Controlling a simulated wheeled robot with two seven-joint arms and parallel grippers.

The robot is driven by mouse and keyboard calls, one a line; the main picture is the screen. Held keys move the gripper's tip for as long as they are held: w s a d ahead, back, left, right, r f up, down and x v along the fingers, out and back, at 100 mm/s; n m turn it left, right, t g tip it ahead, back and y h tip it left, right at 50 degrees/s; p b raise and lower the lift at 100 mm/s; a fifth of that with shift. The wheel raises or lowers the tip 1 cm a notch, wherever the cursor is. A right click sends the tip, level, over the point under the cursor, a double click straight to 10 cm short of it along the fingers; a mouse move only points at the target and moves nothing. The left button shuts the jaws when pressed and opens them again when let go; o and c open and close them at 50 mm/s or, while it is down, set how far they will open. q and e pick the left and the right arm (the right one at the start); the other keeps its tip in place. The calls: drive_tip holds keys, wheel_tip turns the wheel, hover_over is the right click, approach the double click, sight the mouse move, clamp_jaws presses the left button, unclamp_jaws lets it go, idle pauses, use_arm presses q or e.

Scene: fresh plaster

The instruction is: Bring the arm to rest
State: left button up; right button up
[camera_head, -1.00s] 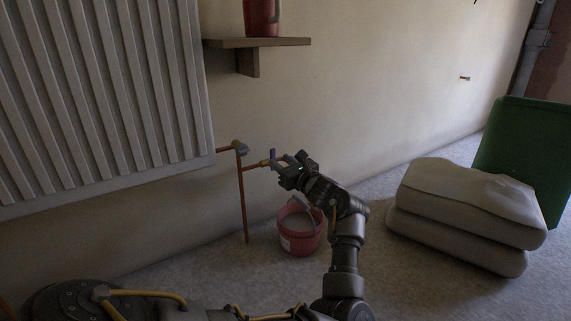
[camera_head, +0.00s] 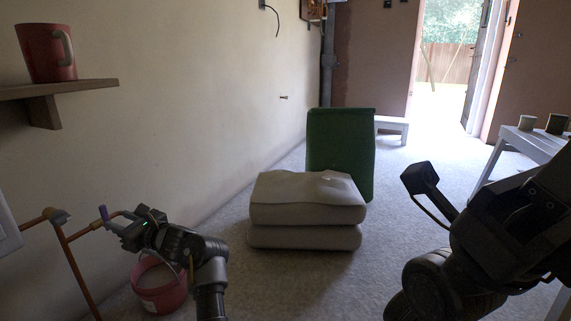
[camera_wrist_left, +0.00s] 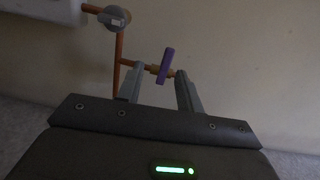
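My left gripper (camera_head: 120,222) is beside the purple valve handle (camera_head: 104,213) on the copper pipe (camera_head: 76,269). In the left wrist view, its two grey fingers (camera_wrist_left: 160,88) stand apart. The purple handle (camera_wrist_left: 165,66) shows upright between and beyond the fingertips, with no grip on it visible. Whether a finger touches the pipe is unclear. My right arm (camera_head: 480,245) is folded at the right of the head view; its fingers cannot be made out.
A red bucket (camera_head: 160,288) stands below my left gripper. Stacked sacks (camera_head: 305,199) and a green board (camera_head: 340,145) stand ahead. A shelf (camera_head: 75,87) holds a red mug (camera_head: 45,54). A table (camera_head: 532,143) is at right. Floor is clear between the sacks and my right arm.

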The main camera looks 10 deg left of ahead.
sight(106, 214)
use_arm(q)
drive_tip(key=shift+t+h, duration=0.4)
drive_tip(key=shift+w+a+f+b, duration=0.3)
drive_tip(key=shift+w+a, duration=0.4)
drive_tip(key=shift+a, duration=0.6)
drive_tip(key=shift+w+a+f+b, duration=0.25)
drive_tip(key=shift+w+a, duration=0.4)
drive_tip(key=shift+a, duration=0.7)
drive_tip(key=shift+w+a+f+b, duration=0.3)
drive_tip(key=shift+w+a, duration=0.4)
drive_tip(key=shift+a, duration=0.6)
